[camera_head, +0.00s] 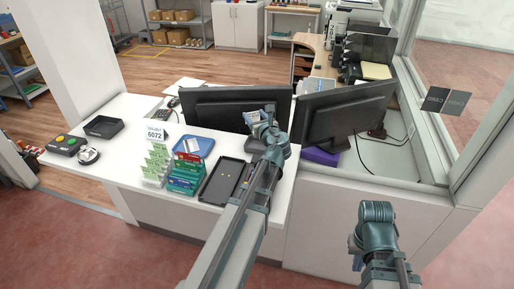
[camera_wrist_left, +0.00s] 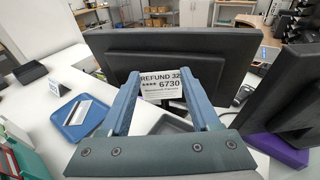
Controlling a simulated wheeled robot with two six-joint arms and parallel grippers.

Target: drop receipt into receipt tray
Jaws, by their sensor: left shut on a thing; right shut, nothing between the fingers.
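A white receipt (camera_wrist_left: 160,84) printed "REFUND 32" and "6730" stands upright between the fingertips of my left gripper in the left wrist view. My left gripper (camera_head: 260,117) is shut on it, raised in front of the left monitor in the head view. A blue tray (camera_head: 205,140) holding a card or slip lies on the counter left of that gripper; it also shows in the left wrist view (camera_wrist_left: 66,112). A black tray (camera_head: 103,127) sits further left. No label shows which is the receipt tray. My right gripper (camera_head: 354,248) is shut and empty, low in front of the counter.
Two monitors (camera_head: 226,103) (camera_head: 345,109) stand behind my left gripper. A "6072" sign (camera_head: 155,135) stands by the blue tray.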

